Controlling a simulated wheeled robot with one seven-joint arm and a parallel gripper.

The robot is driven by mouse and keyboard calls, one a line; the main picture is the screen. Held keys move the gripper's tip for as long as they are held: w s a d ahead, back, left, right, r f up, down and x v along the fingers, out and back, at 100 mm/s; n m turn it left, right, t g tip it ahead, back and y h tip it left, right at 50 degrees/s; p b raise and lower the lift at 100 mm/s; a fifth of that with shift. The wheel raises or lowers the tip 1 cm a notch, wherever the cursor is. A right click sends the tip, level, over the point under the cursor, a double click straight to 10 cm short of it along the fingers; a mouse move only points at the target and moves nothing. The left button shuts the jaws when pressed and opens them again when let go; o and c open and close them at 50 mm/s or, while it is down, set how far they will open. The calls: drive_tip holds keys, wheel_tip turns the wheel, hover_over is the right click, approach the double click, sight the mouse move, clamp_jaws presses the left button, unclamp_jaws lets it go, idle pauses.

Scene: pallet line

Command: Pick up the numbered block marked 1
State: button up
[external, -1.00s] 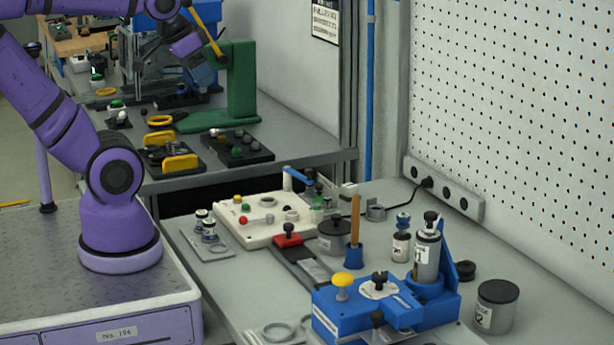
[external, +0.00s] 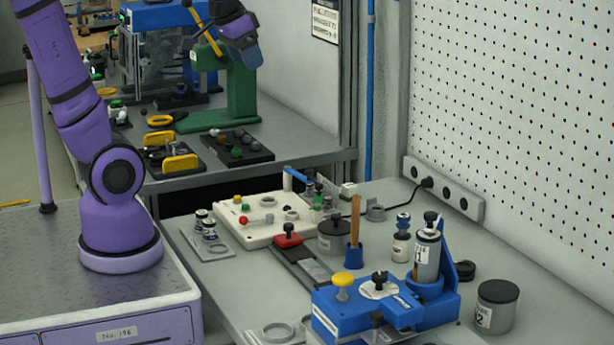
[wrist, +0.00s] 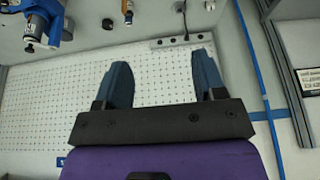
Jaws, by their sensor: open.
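A grey cylindrical block (external: 426,258) with a white label that seems to read 1 and a black knob on top stands upright in the blue fixture (external: 340,312). In the wrist view, what looks like the same block (wrist: 33,27) shows upside down at the top left, beside blue fixture parts. My gripper (wrist: 162,78) has two dark blue fingers spread apart with nothing between them, facing the pegboard. In the external view, my arm's end is high at the top, left of and far from the block; its fingers are not clear there.
A grey pot marked 2 (external: 497,310) stands right of the fixture. A blue holder with a wooden handle (external: 355,222), a small labelled bottle (external: 401,247) and a dark pot (external: 333,240) stand nearby. The power strip (external: 443,189) runs along the pegboard's foot.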

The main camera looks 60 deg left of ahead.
drive_tip(key=w+a+f+g, duration=0.1)
drive_tip(key=w+a+f, duration=0.1)
drive_tip(key=w, duration=0.5)
drive_tip(key=w+a+f, duration=0.2)
drive_tip(key=w+a, duration=0.1)
drive_tip(key=w, duration=0.4)
drive_tip(key=n+g, duration=0.2)
hover_over(349, 185)
drive_tip(key=s, duration=0.1)
drive_tip(key=f, duration=2.9)
drive_tip(key=shift+s+d+f, duration=0.15)
drive_tip(key=shift+d+f, duration=0.05)
drive_tip(key=shift+f, duration=0.2)
drive_tip(key=f, duration=0.3)
drive_tip(key=w+f, duration=0.1)
drive_tip(key=f, duration=0.6)
drive_tip(key=shift+w+a+f, duration=0.15)
drive_tip(key=shift+w+a, duration=0.05)
drive_tip(key=shift+w, duration=0.05)
drive_tip(key=c, duration=1)
